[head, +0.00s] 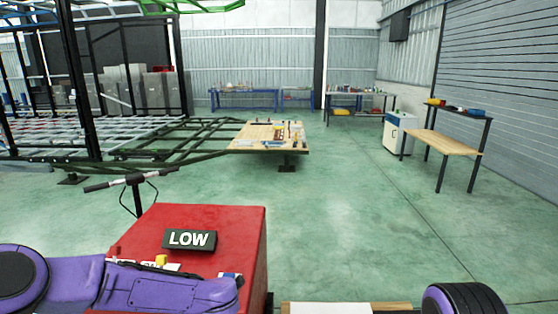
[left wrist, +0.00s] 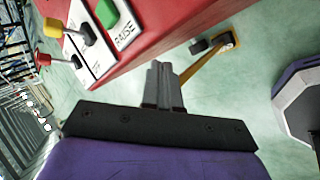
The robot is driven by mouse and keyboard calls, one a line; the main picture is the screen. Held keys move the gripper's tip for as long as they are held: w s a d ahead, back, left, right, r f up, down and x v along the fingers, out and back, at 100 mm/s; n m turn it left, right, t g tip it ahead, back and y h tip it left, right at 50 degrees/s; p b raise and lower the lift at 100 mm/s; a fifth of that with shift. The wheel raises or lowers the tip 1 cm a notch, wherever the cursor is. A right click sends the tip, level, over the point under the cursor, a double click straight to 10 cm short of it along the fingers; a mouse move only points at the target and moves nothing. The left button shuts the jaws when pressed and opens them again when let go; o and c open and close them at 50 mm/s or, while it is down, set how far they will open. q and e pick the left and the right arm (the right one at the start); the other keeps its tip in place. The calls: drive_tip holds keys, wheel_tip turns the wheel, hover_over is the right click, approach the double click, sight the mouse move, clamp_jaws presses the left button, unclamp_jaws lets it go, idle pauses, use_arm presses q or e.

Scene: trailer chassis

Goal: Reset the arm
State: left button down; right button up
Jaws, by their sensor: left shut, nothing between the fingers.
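My left gripper (left wrist: 163,80) shows in the left wrist view with its two grey fingers together and nothing between them. It is beside the red control box (left wrist: 190,25), apart from it, over the green floor. My purple left arm crosses the lower left of the head view, where its gripper cannot be made out. At the lower right edge of the head view a part of my right arm shows, but its gripper does not. The red box (head: 205,222) carries a black "LOW" sign (head: 189,240).
A green trailer frame (head: 180,150) holds a wooden board (head: 245,137). The floor (head: 350,220) at middle right is clear.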

use_arm(q)
drive_tip(key=s+a+f+m+t+h, duration=0.1)
drive_tip(key=s+a+f+m, duration=0.1)
drive_tip(key=s+f+m, duration=1.05)
drive_tip(key=s+a+f+m+g, duration=0.1)
drive_tip(key=s+a+f+m, duration=0.2)
drive_tip(key=s, duration=0.8)
drive_tip(key=s+a+f+m+g+h, duration=0.1)
drive_tip(key=s+a+f+m+g, duration=0.1)
drive_tip(key=s, duration=0.9)
drive_tip(key=a+f+m, duration=0.1)
drive_tip(key=a, duration=0.1)
drive_tip(key=shift+s+a, duration=0.4)
drive_tip(key=c, duration=1.8)
unclamp_jaws()
drive_tip(key=shift+m, duration=0.25)
